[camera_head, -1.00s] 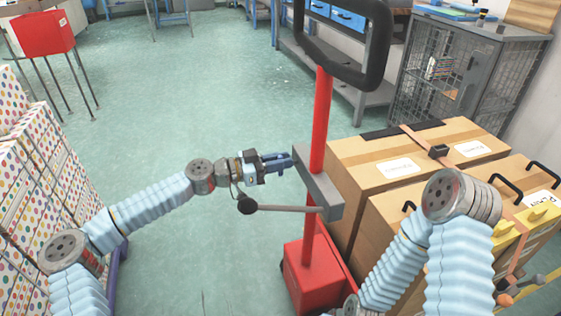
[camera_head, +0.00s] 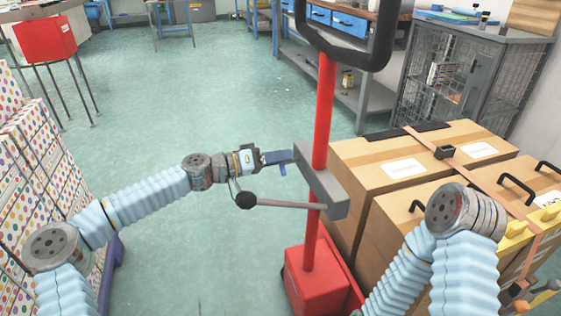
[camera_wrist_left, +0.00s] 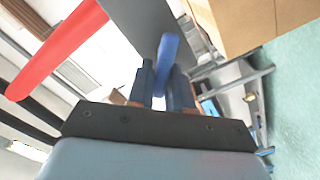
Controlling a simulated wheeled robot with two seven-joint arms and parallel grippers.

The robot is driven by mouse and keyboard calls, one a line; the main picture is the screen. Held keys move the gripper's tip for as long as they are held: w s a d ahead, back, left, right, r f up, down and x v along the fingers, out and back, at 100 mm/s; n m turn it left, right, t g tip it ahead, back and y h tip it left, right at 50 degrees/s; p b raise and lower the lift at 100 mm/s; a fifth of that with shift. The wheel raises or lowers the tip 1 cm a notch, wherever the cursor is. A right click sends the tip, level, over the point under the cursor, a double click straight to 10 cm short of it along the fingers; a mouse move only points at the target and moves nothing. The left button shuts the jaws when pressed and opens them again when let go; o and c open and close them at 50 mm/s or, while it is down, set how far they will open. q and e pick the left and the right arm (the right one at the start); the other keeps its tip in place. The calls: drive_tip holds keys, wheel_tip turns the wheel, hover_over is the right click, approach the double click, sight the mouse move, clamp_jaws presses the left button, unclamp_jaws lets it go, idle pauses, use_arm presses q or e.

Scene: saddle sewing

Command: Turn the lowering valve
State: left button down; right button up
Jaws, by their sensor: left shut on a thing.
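The lowering valve's blue lever (camera_wrist_left: 168,52) stands between my gripper's dark blue fingers in the left wrist view. My left gripper (camera_head: 277,157) is shut on it, beside the grey block (camera_head: 322,180) on the red post (camera_head: 323,120) in the head view. There the fingers largely hide the lever; a small blue piece shows just below them. A grey rod with a black knob (camera_head: 245,200) sticks out left from the block, below my gripper.
The post rises from a red base (camera_head: 317,280) to a black handle frame (camera_head: 350,55). Strapped cardboard boxes (camera_head: 420,165) stand close on the right. Dotted boxes (camera_head: 35,190) are stacked at the left. The green floor (camera_head: 180,90) between is clear.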

use_arm(q)
drive_tip(key=n, duration=0.3)
drive_tip(key=shift+w+a+f+n+b, duration=0.1)
drive_tip(key=shift+w+f+n+b, duration=0.1)
drive_tip(key=shift+f+n+b, duration=0.1)
drive_tip(key=shift+f+n, duration=0.1)
drive_tip(key=shift+n, duration=1.2)
drive_tip(key=c, duration=1.1)
unclamp_jaws()
drive_tip(key=shift+a, duration=0.1)
drive_tip(key=b+v, duration=0.1)
drive_tip(key=v, duration=1.2)
drive_tip(key=shift+s+a, duration=0.1)
drive_tip(key=shift+a, duration=0.15)
